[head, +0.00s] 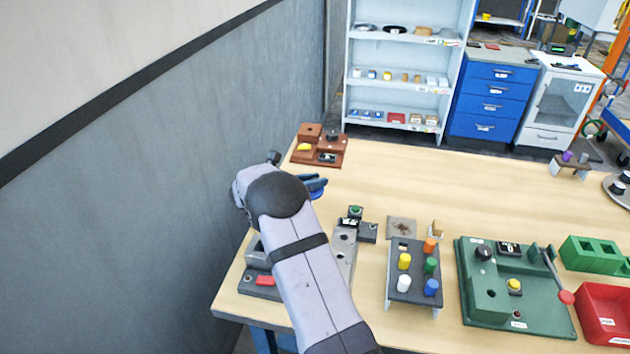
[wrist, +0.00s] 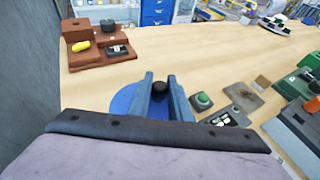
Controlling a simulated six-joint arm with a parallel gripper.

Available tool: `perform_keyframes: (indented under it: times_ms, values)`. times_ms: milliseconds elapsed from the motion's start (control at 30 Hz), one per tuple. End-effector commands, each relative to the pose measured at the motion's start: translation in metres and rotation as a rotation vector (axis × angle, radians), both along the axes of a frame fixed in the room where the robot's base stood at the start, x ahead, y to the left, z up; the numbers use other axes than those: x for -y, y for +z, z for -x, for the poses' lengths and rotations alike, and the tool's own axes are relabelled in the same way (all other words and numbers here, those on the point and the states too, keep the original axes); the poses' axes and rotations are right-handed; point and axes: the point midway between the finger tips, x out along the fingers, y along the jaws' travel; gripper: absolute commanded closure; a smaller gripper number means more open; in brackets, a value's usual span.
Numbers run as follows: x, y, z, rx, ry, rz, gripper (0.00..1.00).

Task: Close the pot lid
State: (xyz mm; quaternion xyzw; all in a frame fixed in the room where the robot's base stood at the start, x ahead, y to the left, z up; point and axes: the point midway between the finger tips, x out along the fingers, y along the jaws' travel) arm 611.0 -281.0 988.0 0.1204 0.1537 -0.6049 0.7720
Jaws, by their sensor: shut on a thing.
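A round blue lid (wrist: 124,98) with a dark knob (wrist: 159,86) is in the wrist view, below and between the fingers. My gripper (wrist: 160,88) is shut on the knob, one blue finger on each side of it. In the head view my gripper (head: 316,182) shows only in part beyond my arm, with a bit of the blue lid (head: 317,194) under it. My arm and wrist hide most of the lid. I cannot tell what is beneath the lid or whether it touches a pot.
A brown stepped block (head: 320,150) with a yellow piece stands at the table's far left. A green-button fixture (head: 355,212), a peg rack (head: 414,268) and a green board (head: 510,295) stand to the right. A wall is close on the left. The table's back middle is clear.

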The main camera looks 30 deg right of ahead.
Motion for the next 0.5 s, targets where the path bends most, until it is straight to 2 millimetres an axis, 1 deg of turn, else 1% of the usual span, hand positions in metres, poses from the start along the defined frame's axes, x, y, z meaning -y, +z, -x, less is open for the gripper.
perform_keyframes:
  times_ms: [167,500]
  values:
    - [-0.003,-0.003,0.003,0.002,-0.050,0.000,1.00]
    - [-0.013,-0.005,0.016,0.004,-0.243,-0.001,1.00]
